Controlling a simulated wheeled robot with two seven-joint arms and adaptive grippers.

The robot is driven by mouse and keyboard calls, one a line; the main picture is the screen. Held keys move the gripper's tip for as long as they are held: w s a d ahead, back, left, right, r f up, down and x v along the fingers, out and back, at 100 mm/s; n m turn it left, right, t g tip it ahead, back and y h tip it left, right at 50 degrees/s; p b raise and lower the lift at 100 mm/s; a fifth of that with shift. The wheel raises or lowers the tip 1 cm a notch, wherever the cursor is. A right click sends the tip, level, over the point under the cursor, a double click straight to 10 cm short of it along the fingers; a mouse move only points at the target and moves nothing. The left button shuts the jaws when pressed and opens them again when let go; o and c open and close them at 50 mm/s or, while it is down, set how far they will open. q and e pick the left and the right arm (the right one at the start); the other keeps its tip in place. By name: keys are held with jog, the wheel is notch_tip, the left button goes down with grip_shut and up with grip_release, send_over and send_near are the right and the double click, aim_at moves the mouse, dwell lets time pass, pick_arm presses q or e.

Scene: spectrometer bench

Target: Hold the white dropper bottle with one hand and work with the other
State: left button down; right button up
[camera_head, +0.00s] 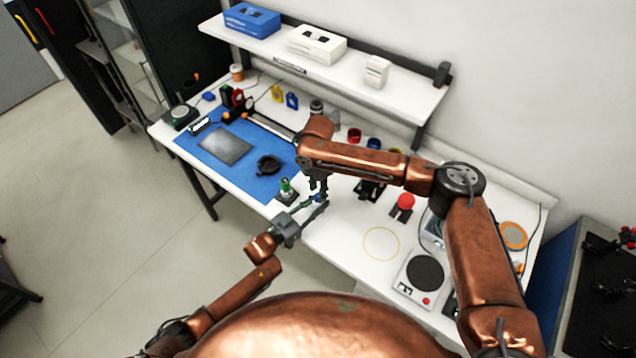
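I cannot make out a white dropper bottle for certain. A small green-and-white upright item (285,187) stands on a dark base at the front edge of the blue mat, left of my grippers. My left gripper (315,206) reaches in from the lower left at the bench's front edge, its fingers spread apart. My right gripper (318,192) hangs downward just above and behind the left fingers. A small blue spot shows by its tips; whether it is held there is too small to tell. My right arm hides part of the bench behind it.
The blue mat (252,184) holds a grey plate (226,147) and a black round item (268,164). A red button (405,201), a yellow ring (381,244) and a scale with a black disc (425,273) are to the right. A shelf (400,101) overhangs the back.

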jog(key=shift+f, duration=1.5)
jog(key=shift+c, duration=0.5)
grip_shut()
jog(key=m, duration=0.8)
jog(key=shift+m, duration=0.4)
jog(key=shift+o, duration=1.2)
grip_release()
